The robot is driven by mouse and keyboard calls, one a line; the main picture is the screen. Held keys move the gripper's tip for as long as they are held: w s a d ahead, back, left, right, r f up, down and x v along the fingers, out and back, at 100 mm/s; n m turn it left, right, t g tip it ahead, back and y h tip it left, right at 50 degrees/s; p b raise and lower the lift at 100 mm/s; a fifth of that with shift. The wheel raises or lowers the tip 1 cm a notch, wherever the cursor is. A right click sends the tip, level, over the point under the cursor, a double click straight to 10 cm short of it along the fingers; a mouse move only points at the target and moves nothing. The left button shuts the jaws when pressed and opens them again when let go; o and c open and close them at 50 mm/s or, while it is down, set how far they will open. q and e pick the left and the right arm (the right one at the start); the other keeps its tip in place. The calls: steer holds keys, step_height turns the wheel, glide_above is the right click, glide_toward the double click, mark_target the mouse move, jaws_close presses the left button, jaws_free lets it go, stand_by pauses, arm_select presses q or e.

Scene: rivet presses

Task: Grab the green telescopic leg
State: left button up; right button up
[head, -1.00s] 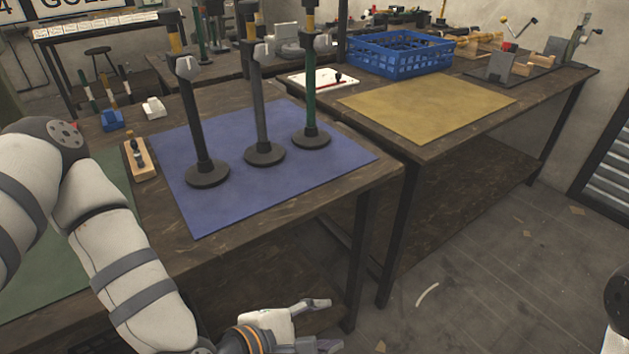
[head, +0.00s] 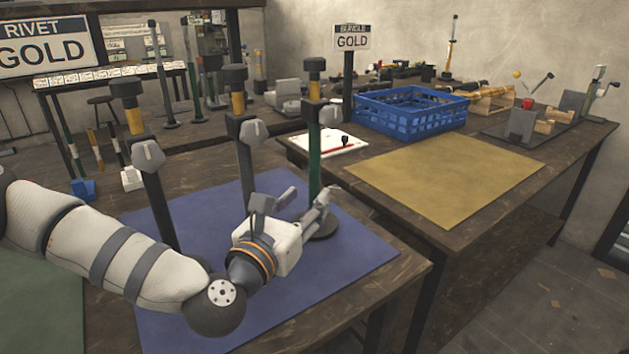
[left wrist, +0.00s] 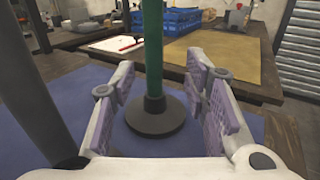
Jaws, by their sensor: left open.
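The green telescopic leg (head: 314,165) stands upright on its round black base at the right end of a row of three legs on the blue mat (head: 365,255). It has a grey knob and a yellow upper section. My left gripper (head: 308,198) is open, low and in front of it, hiding part of its lower tube. In the left wrist view, the green tube (left wrist: 153,50) and its base stand ahead, between the open purple-padded fingers (left wrist: 172,100), with no finger seen touching it. My right gripper is not in view.
The middle leg (head: 247,150) stands close to the left of the green one, and another dark leg (head: 158,190) is further left. A blue crate (head: 410,115) and a bare yellow mat (head: 450,180) lie on the right table. A white board (head: 328,143) lies behind.

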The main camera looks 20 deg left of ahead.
mark_target(312, 186)
arm_select(q)
steer(key=w, duration=0.5)
steer(key=shift+w+r, duration=0.2)
steer(key=shift+w, duration=0.15)
steer(key=shift+w+f, duration=0.1)
steer(key=shift+w, duration=0.35)
jaws_close()
